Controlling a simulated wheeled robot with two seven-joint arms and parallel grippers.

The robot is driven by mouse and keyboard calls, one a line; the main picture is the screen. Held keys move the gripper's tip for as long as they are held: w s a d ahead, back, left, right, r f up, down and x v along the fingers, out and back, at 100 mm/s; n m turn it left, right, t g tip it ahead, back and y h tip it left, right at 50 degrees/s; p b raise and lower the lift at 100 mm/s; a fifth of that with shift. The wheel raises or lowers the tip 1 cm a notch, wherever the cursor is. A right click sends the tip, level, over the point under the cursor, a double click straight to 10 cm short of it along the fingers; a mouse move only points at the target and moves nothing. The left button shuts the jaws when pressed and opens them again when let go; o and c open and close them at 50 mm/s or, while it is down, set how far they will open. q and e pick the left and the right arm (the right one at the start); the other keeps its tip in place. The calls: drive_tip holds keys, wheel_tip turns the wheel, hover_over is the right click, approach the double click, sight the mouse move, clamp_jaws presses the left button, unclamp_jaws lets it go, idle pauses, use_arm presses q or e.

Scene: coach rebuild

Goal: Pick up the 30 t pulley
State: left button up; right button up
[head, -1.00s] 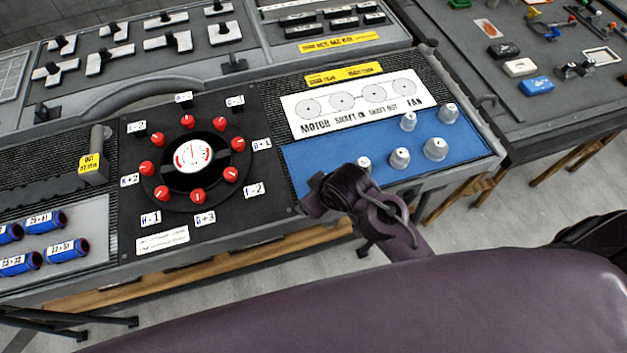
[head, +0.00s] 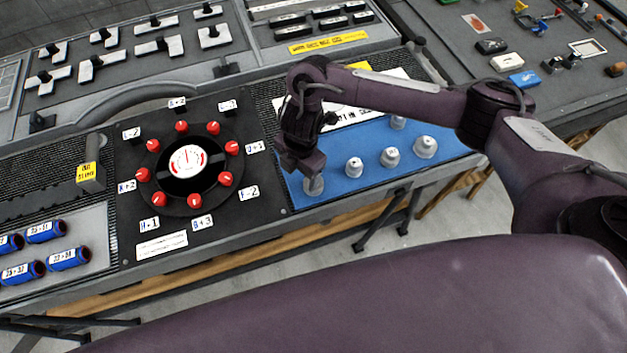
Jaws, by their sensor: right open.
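Several silver-grey pulleys stand on a blue mat (head: 335,203): a front-left pulley (head: 313,185), then another pulley (head: 354,167), a third pulley (head: 390,157) and a right pulley (head: 426,147). A further pulley (head: 398,122) stands behind, partly under my forearm. No tooth count can be read, so I cannot tell which is the 30 t one. My right gripper (head: 304,168) points down, open, just above and behind the front-left pulley and overlapping its top. Whether it touches is unclear. My left gripper is out of view.
A white printed card (head: 345,115) behind the mat is mostly covered by my right arm. Left of the mat is a black panel with a dial (head: 188,161) ringed by red knobs. Blue cylinders (head: 68,258) lie at far left.

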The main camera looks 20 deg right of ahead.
sight(319, 188)
drive_tip(key=shift+w+d+r+h, duration=0.15)
drive_tip(key=shift+d+r+h, duration=0.05)
drive_tip(key=shift+d, duration=0.35)
drive_tip(key=shift+w+d+r+h, duration=0.1)
drive_tip(key=shift+d+r+h, duration=0.1)
drive_tip(key=shift+d, duration=0.35)
drive_tip(key=shift+d+f, duration=0.2)
drive_tip(key=shift+d, duration=0.15)
wheel_tip(319, 188, down, 2)
drive_tip(key=shift+s+b, duration=0.1)
drive_tip(key=shift+b, duration=0.35)
drive_tip(key=f, duration=0.1)
drive_tip(key=f+b, duration=0.1)
drive_tip(key=f, duration=0.1)
drive_tip(key=shift+d+f, duration=0.1)
drive_tip(key=shift+d, duration=0.3)
drive_tip(key=shift+f, duration=0.35)
drive_tip(key=shift+f+p, duration=0.3)
drive_tip(key=shift+f, duration=0.45)
drive_tip(key=shift+c, duration=0.4)
